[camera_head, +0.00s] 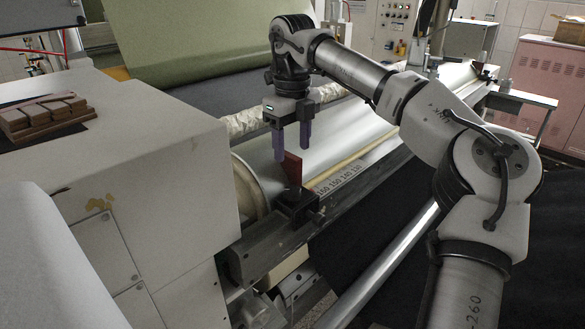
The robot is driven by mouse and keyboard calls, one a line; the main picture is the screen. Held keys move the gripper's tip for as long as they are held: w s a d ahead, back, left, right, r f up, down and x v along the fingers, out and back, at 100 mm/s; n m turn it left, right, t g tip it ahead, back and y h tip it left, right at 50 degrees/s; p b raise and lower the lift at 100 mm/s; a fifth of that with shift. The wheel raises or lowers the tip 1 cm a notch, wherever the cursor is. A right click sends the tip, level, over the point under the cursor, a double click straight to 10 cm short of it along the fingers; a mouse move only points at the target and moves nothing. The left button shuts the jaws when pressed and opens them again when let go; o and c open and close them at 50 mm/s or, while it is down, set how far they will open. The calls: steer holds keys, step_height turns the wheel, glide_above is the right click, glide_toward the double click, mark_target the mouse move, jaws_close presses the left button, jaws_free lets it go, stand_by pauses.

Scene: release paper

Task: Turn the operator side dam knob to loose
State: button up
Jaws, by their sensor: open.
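My gripper (292,154) hangs in the middle of the view with its two purple fingers pointing down, apart and empty. Just below the fingertips stands a dark red upright plate (292,169), which looks like part of the side dam. It rises by a black block (298,207) on the rail at the near end of the roller. The gripper is above the block; contact with the red plate cannot be told from this angle. I cannot clearly make out the knob or its setting.
A shiny roller (340,128) runs to the back right, beside a numbered scale (345,178). A large grey machine housing (150,150) stands close on the left, with brown blocks (42,114) on top. Dark sheet material (385,235) lies to the right of the rail.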

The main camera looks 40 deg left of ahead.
steer(key=shift+r, duration=1.7)
